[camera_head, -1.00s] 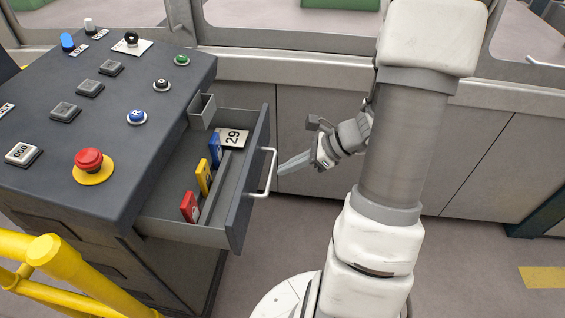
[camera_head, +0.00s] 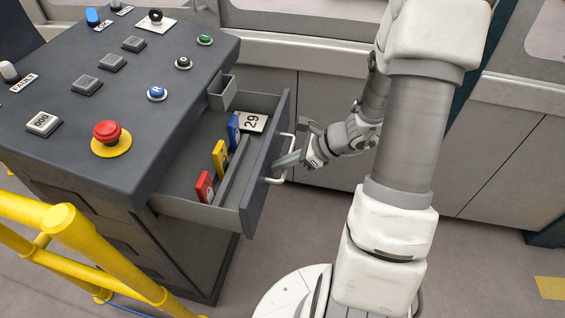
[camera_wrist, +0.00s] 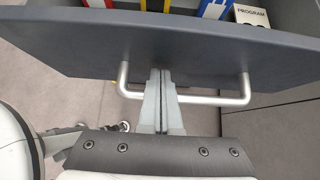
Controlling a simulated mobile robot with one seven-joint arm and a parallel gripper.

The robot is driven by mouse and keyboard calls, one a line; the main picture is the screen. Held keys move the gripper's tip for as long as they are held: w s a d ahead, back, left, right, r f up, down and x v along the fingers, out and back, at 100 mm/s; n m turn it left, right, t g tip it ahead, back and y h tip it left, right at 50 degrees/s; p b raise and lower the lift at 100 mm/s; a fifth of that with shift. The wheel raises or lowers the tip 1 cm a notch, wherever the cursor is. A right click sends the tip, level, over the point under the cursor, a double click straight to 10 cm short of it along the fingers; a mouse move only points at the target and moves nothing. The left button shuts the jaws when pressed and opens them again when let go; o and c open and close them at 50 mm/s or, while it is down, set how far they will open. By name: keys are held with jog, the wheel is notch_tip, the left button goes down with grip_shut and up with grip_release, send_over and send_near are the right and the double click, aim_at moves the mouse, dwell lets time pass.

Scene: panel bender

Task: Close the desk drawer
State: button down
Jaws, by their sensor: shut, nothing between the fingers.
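The desk drawer (camera_head: 264,175) stands pulled out from the dark grey desk (camera_head: 150,172). The drawer front (camera_wrist: 200,45) carries a pale bar handle (camera_head: 287,160), which also shows in the wrist view (camera_wrist: 205,99). My gripper (camera_head: 280,164) is shut and empty. Its fingertips (camera_wrist: 160,72) are at the drawer front, in the handle's span between its two posts. I cannot tell whether they touch the front.
The desk top holds a red button on a yellow base (camera_head: 108,135) and several smaller buttons. A yellow railing (camera_head: 85,240) stands at the lower left. Grey wall panels (camera_head: 330,100) lie behind my arm. The floor in front of the drawer is clear apart from my base.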

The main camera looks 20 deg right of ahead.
jog(key=w+a+b, duration=0.1)
jog(key=w+a, duration=0.3)
jog(key=a, duration=0.1)
jog(key=w+a+b, duration=0.1)
jog(key=w+a, duration=0.2)
jog(key=a, duration=0.2)
jog(key=w+a+b, duration=0.1)
jog(key=w+a, duration=0.3)
jog(key=a, duration=0.2)
jog(key=shift+w, duration=0.3)
jog(key=shift+r, duration=0.1)
